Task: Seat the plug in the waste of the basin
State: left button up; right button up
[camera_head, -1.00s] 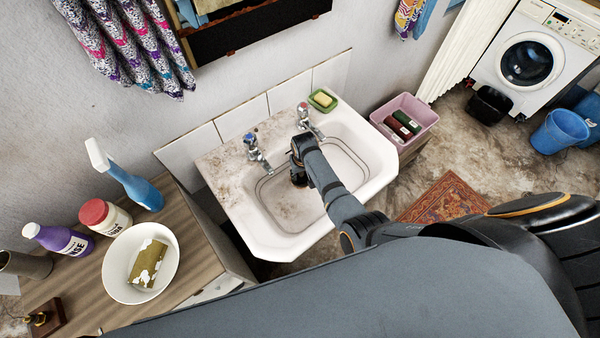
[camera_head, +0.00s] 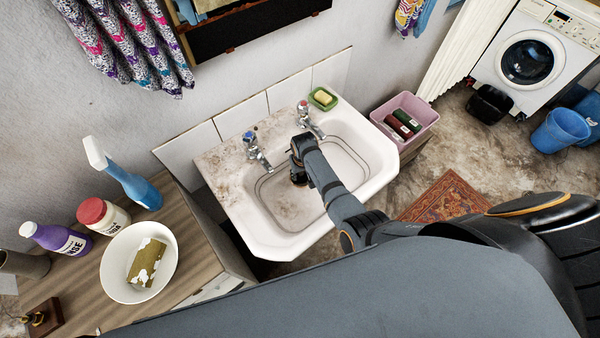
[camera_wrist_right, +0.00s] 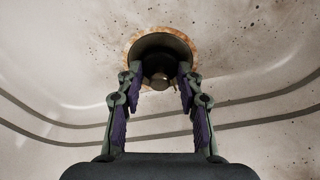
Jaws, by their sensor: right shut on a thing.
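The white basin (camera_head: 285,222) is stained and set against the wall, with two taps. My right gripper (camera_head: 298,180) reaches down inside it, near the basin floor. In the right wrist view, my right gripper (camera_wrist_right: 158,82) is shut on the dark plug (camera_wrist_right: 160,64), whose small knob sits between the fingertips. The rust-ringed waste (camera_wrist_right: 190,45) shows around and behind the plug. The plug appears lined up over the waste, but I cannot tell whether it is in it or just above. In the head view the arm and gripper hide the plug and waste. My left gripper is not in view.
The taps (camera_head: 257,152) and (camera_head: 308,120) rise at the basin's back edge, close to my right wrist. A green soap dish (camera_head: 323,99) sits on the back corner. A cabinet at left holds a white bowl (camera_head: 116,285) and bottles. A pink crate (camera_head: 412,110) stands at right.

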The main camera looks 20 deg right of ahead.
jog(key=shift+f, duration=0.15)
jog(key=o, duration=1.9)
notch_tip(320, 180, up, 10)
jog(key=p, duration=1)
jog(key=shift+p, duration=0.4)
